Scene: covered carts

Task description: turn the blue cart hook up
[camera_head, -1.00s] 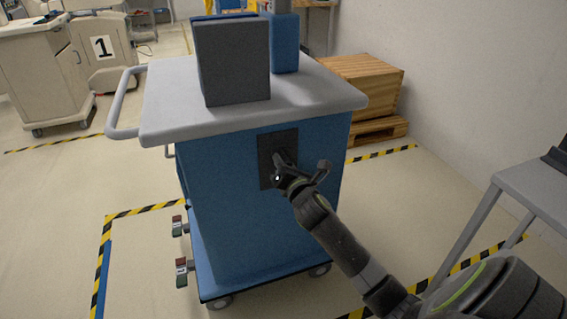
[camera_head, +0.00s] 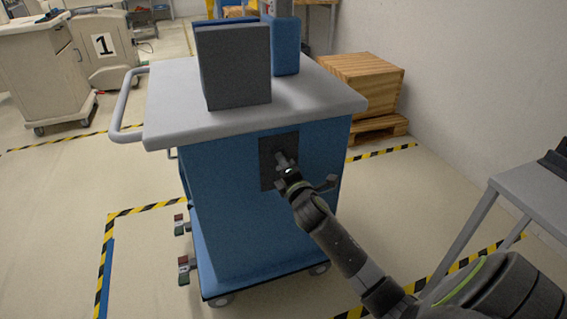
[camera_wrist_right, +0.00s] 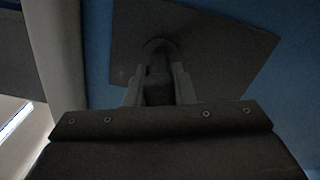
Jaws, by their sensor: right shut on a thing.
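The blue cart (camera_head: 240,225) stands in front of me with a grey top. A dark square plate (camera_head: 267,180) is fixed on its near side, and the small dark hook (camera_head: 281,158) sits on this plate. My right gripper (camera_head: 285,166) reaches in from the lower right and is shut on the hook. In the right wrist view, the two fingers (camera_wrist_right: 158,90) close on either side of the dark hook, in front of the plate (camera_wrist_right: 215,50). The fingers hide part of the hook, and its exact angle is hard to tell. My left gripper is not in view.
A dark grey box (camera_head: 235,70) and a blue box (camera_head: 286,45) stand on the cart top. A wooden crate (camera_head: 362,85) is behind at right. A grey table (camera_head: 535,190) stands at the right edge. Floor left of the cart is clear.

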